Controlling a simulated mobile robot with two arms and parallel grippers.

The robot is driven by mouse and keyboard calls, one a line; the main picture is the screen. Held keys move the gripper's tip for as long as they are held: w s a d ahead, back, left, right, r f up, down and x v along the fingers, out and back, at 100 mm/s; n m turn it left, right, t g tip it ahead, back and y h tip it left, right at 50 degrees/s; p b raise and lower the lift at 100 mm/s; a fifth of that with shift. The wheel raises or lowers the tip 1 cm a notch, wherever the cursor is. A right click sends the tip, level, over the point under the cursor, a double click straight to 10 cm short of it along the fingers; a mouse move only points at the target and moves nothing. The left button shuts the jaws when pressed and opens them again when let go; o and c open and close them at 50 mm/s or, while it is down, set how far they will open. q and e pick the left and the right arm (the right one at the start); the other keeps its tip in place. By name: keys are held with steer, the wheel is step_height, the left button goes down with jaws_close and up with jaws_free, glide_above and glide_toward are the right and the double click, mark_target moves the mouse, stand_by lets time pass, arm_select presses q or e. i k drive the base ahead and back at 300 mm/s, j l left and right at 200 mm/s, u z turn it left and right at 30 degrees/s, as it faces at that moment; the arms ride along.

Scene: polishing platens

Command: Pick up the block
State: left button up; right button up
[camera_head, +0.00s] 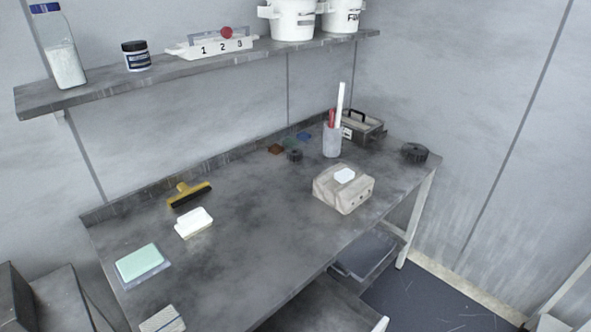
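Several block-like things lie on the grey workbench (265,225); I cannot tell which one the task means. A beige-grey block (338,200) with rounded edges sits right of the middle, with a small white piece (345,175) on top. A white block (194,221) lies on the left half. A pale green slab (139,261) rests on a flat grey plate at the front left. A small grey block (163,320) is at the bottom edge, partly cut off. Neither gripper is recognisable in view.
A yellow-handled brush (188,195) lies behind the white block. A grey cup (332,141) with upright sticks, a toolbox (362,128) and a dark round disc (414,153) stand at the back right. A shelf (200,74) with containers hangs above. The bench's middle is clear.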

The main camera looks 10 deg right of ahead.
mark_target(342, 176)
steer(key=i+l+u, duration=0.25)
steer(key=l, duration=0.2)
steer(key=i+l+u, duration=0.1)
steer(key=l+u, duration=0.2)
steer(key=l, duration=0.15)
steer(key=i+l+u, duration=0.1)
steer(key=l+u, duration=0.15)
steer(key=l, duration=0.25)
steer(key=l+u, duration=0.3)
steer(key=l, duration=0.2)
steer(key=i, duration=0.05)
